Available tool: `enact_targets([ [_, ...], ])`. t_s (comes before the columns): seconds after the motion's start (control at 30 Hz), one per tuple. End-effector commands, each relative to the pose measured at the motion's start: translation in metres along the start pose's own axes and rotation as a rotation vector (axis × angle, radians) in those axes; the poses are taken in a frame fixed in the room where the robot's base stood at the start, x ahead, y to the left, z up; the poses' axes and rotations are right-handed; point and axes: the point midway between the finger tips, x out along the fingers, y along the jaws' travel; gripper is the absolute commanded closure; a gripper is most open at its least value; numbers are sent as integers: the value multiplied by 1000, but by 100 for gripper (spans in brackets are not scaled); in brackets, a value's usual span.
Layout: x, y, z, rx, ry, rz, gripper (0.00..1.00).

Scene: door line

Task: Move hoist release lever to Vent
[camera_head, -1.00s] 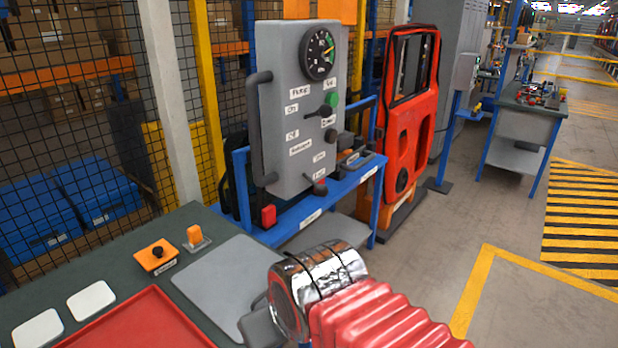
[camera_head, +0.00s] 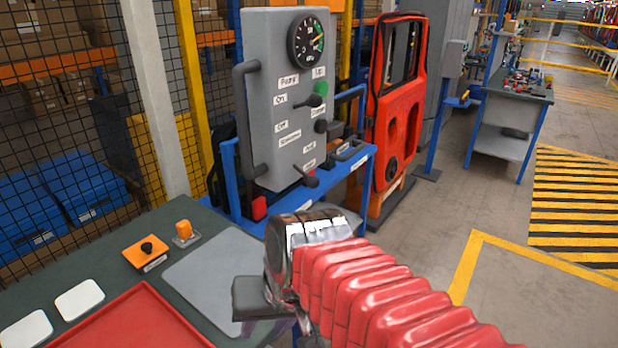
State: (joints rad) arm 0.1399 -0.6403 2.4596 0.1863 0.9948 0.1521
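The grey upright panel (camera_head: 262,130) stands on a blue frame, with a round gauge (camera_head: 307,43) at its top. A black lever (camera_head: 307,179) sits low on its face, near two small labels too blurred to read surely; it may be the hoist release lever. A higher black-knobbed lever (camera_head: 312,100) is beside the "On" label, with a green button (camera_head: 320,87) just above. My gripper (camera_head: 258,305) is in front of and below the panel, above the bench edge, apart from the levers. Its fingers are mostly hidden behind my wrist, so its opening does not show.
A dark bench (camera_head: 205,212) at left bears a grey mat (camera_head: 205,275), a red tray (camera_head: 130,325), an orange box with a black knob (camera_head: 146,250) and an orange switch (camera_head: 184,231). A red door (camera_head: 403,120) stands behind right.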

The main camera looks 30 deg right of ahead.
Motion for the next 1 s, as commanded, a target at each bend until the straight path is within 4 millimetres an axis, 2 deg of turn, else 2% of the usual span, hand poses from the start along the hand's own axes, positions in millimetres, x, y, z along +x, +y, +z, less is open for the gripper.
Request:
enact_targets([
  [0.27, 10, 4, -13, 553, -191, -136, 64],
  [0.47, 7, 7, -38, 934, -313, -268, 64],
  [0.63, 0, 17, -70, 1242, -409, -407, 64],
  [0.87, -20, 50, -122, 1621, -532, -642, 64],
  [1.0, -38, 85, -154, 1823, -601, -816, 64],
])
